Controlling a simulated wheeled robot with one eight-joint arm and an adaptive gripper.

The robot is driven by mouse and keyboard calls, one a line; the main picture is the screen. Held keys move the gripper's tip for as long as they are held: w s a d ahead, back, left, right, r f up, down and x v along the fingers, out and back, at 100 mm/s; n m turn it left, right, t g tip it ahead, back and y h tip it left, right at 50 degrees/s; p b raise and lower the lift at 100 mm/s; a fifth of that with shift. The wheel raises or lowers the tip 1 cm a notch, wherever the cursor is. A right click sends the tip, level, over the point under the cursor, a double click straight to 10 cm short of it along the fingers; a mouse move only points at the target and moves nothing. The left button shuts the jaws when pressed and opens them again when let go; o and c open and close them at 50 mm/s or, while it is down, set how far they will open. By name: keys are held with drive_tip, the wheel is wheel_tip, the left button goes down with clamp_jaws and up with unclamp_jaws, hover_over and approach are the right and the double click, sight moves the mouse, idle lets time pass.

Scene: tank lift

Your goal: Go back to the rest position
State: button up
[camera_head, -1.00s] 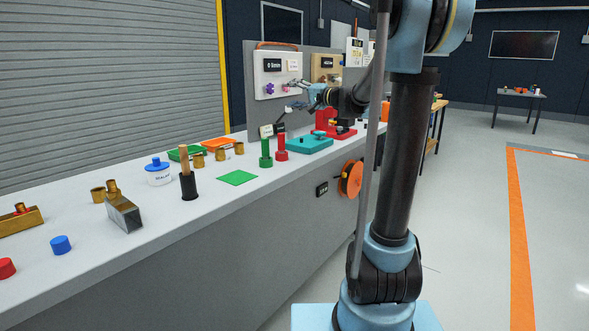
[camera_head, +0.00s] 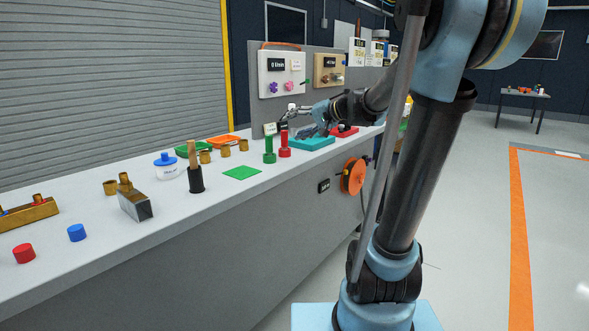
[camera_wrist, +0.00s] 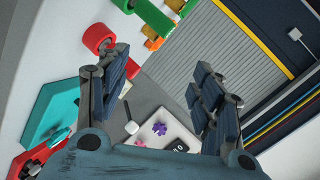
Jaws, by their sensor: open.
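My gripper (camera_head: 301,122) is above the back part of the long workbench, in front of the upright panel, in the head view. In the wrist view my gripper (camera_wrist: 165,95) has its two fingers wide apart with nothing between them. The white panel box (camera_head: 282,73) with a "0 l/min" display and purple knobs stands behind it; it also shows between and below the fingers in the wrist view (camera_wrist: 180,128). My arm reaches out from the right side of the head view.
The bench (camera_head: 215,205) holds a teal block (camera_head: 310,143), a red post (camera_head: 284,145), a green post (camera_head: 269,148), a green mat (camera_head: 242,173), a black holder (camera_head: 195,180) and a blue-lidded jar (camera_head: 166,166). An orange reel (camera_head: 353,176) is on the bench front. Floor at right is clear.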

drive_tip(key=s+d+f+g+h, duration=0.1)
drive_tip(key=s+d+f+h, duration=0.2)
drive_tip(key=s+d+f, duration=0.3)
drive_tip(key=s+d+f+n+g+h, duration=0.1)
drive_tip(key=s+d+f+h, duration=0.3)
drive_tip(key=s+f, duration=0.8)
drive_tip(key=s+d+f+g+h, duration=0.3)
drive_tip(key=s+d+f, duration=0.5)
drive_tip(key=s, duration=0.5)
drive_tip(key=shift+d+f+n+h, duration=0.2)
drive_tip(key=shift+f+n+h, duration=0.2)
drive_tip(key=shift+h, duration=0.3)
drive_tip(key=shift+w+f, duration=0.2)
drive_tip(key=shift+w, duration=0.25)
